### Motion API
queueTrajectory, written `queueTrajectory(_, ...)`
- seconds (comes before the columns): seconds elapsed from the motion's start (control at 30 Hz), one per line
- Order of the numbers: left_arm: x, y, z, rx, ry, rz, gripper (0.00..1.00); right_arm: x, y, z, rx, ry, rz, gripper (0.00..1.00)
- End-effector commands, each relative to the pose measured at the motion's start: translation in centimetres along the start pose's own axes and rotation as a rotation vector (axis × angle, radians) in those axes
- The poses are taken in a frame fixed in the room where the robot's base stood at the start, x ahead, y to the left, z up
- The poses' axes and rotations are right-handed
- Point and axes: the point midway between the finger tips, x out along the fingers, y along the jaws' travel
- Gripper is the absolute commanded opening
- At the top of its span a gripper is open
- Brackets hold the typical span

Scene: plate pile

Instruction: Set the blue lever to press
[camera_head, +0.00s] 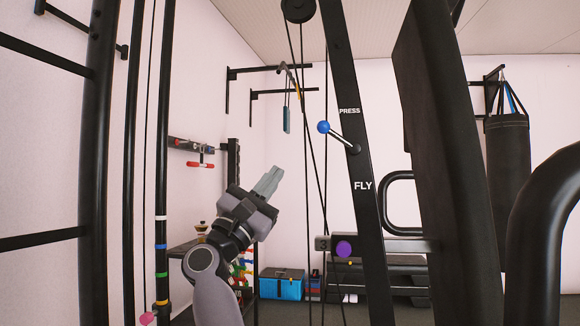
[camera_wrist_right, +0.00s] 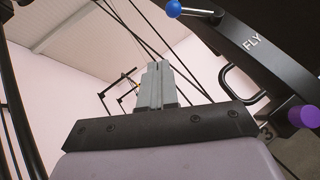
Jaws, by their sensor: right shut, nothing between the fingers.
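The blue lever (camera_head: 323,127) has a round blue knob on a metal rod. The rod runs from a pivot on a slanted black post (camera_head: 362,205) up and left to the knob. The post carries the labels PRESS, above, and FLY, below; the knob lies just below and left of PRESS. The knob also shows at the top of the right wrist view (camera_wrist_right: 174,8). My right gripper (camera_head: 270,178) is shut and empty, below and left of the lever and apart from it. Its fingers show in the right wrist view (camera_wrist_right: 156,82). My left gripper is not in view.
Black cables hang between my right gripper and the post. A purple knob (camera_head: 343,249) sits low on the machine. A thick black pad (camera_head: 445,170) and a punching bag (camera_head: 508,165) stand to the right. A blue box (camera_head: 282,284) is on the floor.

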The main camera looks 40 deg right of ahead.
Motion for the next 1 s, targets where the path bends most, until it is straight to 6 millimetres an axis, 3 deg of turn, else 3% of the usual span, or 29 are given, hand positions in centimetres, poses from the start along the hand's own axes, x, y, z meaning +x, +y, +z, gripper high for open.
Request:
queueTrajectory(0.2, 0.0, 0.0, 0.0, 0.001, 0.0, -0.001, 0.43, -2.5, 0.4, 0.0, 0.001, 0.001, 0.001, 0.0)
queueTrajectory(0.87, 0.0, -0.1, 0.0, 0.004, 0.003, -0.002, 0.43, -2.9, 0.4, -0.1, -0.007, 0.0, 0.004, 0.0)
queueTrajectory(1.0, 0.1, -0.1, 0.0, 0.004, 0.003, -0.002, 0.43, -4.4, 0.3, -1.3, -0.115, -0.01, 0.076, 0.0)
